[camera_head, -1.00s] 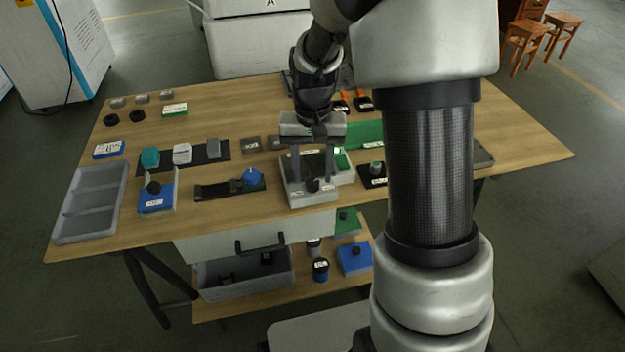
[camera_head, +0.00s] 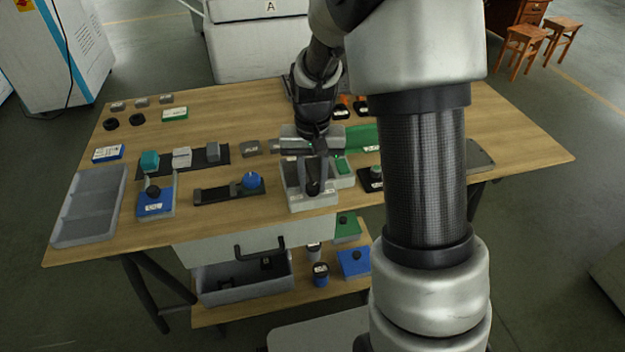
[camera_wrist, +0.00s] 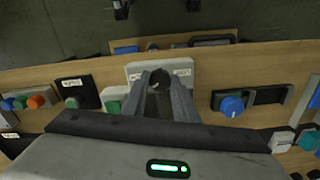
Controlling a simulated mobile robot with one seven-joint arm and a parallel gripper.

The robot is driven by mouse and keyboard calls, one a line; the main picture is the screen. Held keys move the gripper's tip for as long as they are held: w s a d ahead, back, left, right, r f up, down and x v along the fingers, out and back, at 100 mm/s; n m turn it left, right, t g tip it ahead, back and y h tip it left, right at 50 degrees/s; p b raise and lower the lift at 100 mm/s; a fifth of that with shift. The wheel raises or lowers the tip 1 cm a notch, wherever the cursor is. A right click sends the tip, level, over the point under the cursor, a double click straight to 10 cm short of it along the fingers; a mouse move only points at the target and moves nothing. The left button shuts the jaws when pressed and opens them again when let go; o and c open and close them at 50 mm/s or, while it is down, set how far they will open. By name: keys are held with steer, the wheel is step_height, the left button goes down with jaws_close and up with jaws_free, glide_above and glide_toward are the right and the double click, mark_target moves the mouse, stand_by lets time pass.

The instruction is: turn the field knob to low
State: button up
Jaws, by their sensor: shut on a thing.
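A pale grey box (camera_head: 312,205) stands near the front edge of the table, with small white labels on its face. I take its dark knob (camera_wrist: 154,74) to be the field knob; it shows in the wrist view between two labels. My gripper (camera_head: 313,188) points down over this box and is shut on the knob. In the wrist view my gripper (camera_wrist: 157,84) has its two fingers close together at the knob. The fingers cover most of the knob, so its pointer and setting cannot be read. The label text is too small to read.
A blue knob (camera_head: 251,181) on a dark strip is left of the box, and a green knob (camera_head: 376,171) on a black plate is right. A blue box (camera_head: 155,207) and grey tray (camera_head: 85,235) stand further left. Bare tabletop lies along the front left.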

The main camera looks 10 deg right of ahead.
mark_target(313, 186)
steer(key=n+p, duration=0.1)
steer(key=n, duration=0.4)
steer(key=shift+r+p, duration=0.1)
steer(key=shift+p, duration=0.25)
steer(key=shift+n+p, duration=0.55)
steer(key=shift+n, duration=1.45)
steer(key=o, duration=1.1)
steer(key=shift+c, duration=0.2)
step_height(313, 186, up, 17)
steer(key=p, duration=0.3)
steer(key=shift+r, duration=0.15)
